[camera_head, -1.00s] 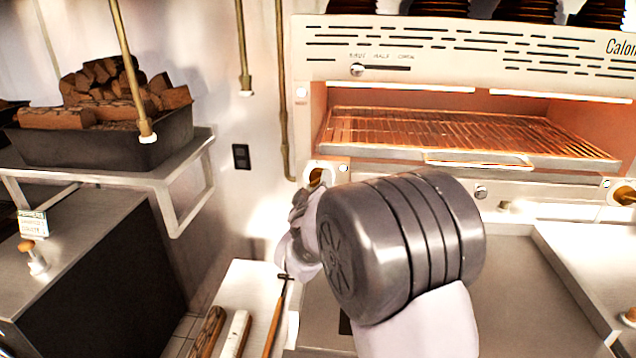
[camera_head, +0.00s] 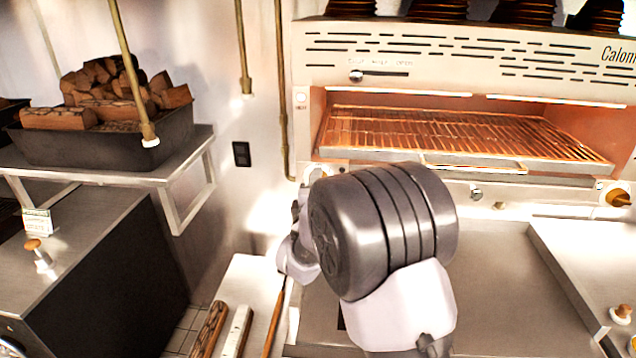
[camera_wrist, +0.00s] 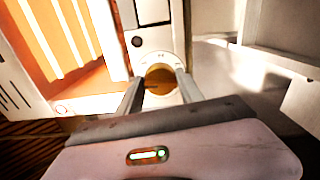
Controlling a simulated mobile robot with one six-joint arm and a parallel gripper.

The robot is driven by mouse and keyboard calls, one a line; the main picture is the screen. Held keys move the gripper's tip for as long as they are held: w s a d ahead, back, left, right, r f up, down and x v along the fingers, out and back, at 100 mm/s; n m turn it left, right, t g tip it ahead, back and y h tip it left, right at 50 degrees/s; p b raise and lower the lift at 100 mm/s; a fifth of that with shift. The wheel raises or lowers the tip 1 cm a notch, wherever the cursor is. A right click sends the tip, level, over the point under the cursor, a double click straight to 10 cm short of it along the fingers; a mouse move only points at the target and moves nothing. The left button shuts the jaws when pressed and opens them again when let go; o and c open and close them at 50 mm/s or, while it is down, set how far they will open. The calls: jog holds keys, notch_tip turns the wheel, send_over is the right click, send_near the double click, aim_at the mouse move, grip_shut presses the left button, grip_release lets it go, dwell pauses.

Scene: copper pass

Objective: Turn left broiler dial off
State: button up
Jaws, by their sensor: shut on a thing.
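The left broiler dial (camera_wrist: 160,75) shows in the wrist view as a brown knob on a pale round plate, with a dark mark across it. My gripper (camera_wrist: 160,84) has one finger on each side of the dial and is shut on it. In the head view my arm hides the left dial, and only the top edge of its pale plate shows. The broiler (camera_head: 440,50) is a pale slotted unit with a glowing orange interior and a wire rack. Its right dial (camera_head: 617,197) is brown and stands clear of my arm.
A slider (camera_head: 356,76) sits on the broiler's upper front. The rack handle (camera_head: 475,168) juts out above the dials. A black tray of firewood (camera_head: 110,145) rests on a shelf at left. Long-handled tools (camera_head: 235,335) lie below my arm. A pipe (camera_head: 283,90) runs beside the broiler.

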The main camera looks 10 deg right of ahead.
jog(key=shift+n, duration=0.6)
jog(key=o, duration=1.4)
jog(key=shift+c, duration=0.2)
jog(key=v, duration=1.7)
jog(key=shift+s+b, duration=0.25)
jog(key=shift+b, duration=0.15)
